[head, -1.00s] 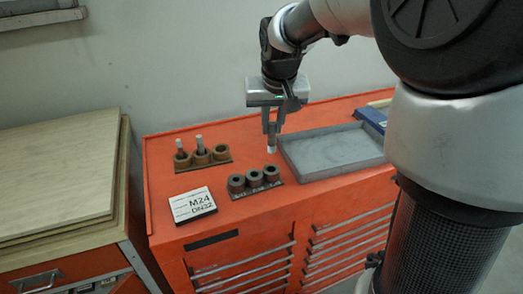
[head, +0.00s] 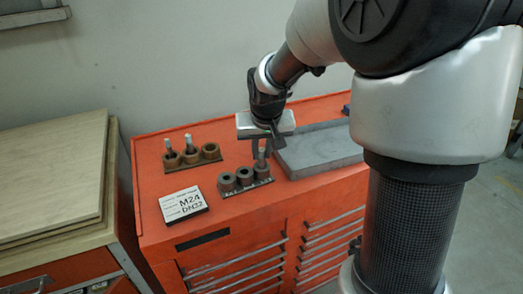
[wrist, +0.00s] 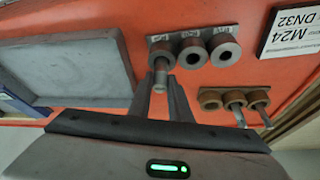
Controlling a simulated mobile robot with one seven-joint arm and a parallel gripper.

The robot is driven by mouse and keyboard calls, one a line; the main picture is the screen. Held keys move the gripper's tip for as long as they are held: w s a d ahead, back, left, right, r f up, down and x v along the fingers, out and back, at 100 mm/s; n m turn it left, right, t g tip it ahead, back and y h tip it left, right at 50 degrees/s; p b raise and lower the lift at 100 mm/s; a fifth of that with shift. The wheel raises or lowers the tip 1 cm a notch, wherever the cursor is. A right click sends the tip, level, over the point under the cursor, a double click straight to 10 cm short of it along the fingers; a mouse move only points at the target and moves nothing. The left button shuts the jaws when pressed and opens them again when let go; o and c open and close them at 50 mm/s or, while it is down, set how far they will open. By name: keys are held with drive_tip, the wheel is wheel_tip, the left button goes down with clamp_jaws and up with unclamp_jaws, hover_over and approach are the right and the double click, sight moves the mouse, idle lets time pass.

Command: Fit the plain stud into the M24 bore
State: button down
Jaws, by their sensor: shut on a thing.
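My gripper (head: 260,146) is shut on a plain grey stud (head: 261,158), held upright with its lower end pointing down. The stud also shows between the fingers in the wrist view (wrist: 160,82). Its lower end overlaps the rightmost grey bored block (head: 262,172) in the head view, the leftmost block in the wrist view (wrist: 162,48). I cannot tell whether the end is in the bore or just above it. The middle block (head: 244,176) and left block (head: 227,182) show open bores. Labels beside the blocks are too small to read surely.
A card reading M24 DN32 (head: 183,204) lies left of the blocks on the orange cabinet top (head: 150,170). Behind it, a rack of brown holders (head: 210,152) has two studs and one empty place. A grey tray (head: 315,150) stands right of the blocks.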

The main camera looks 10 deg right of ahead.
drive_tip(key=c, duration=1.6)
unclamp_jaws()
drive_tip(key=shift+f, duration=0.1)
drive_tip(key=shift+c, duration=0.2)
drive_tip(key=shift+s+r, duration=0.1)
drive_tip(key=shift+r, duration=0.45)
drive_tip(key=p+v, duration=0.1)
drive_tip(key=v, duration=1)
drive_tip(key=s+r+n+t, duration=0.1)
drive_tip(key=s, duration=1.9)
drive_tip(key=shift+s+d, duration=0.2)
drive_tip(key=shift+s, duration=0.1)
drive_tip(key=shift+r, duration=0.1)
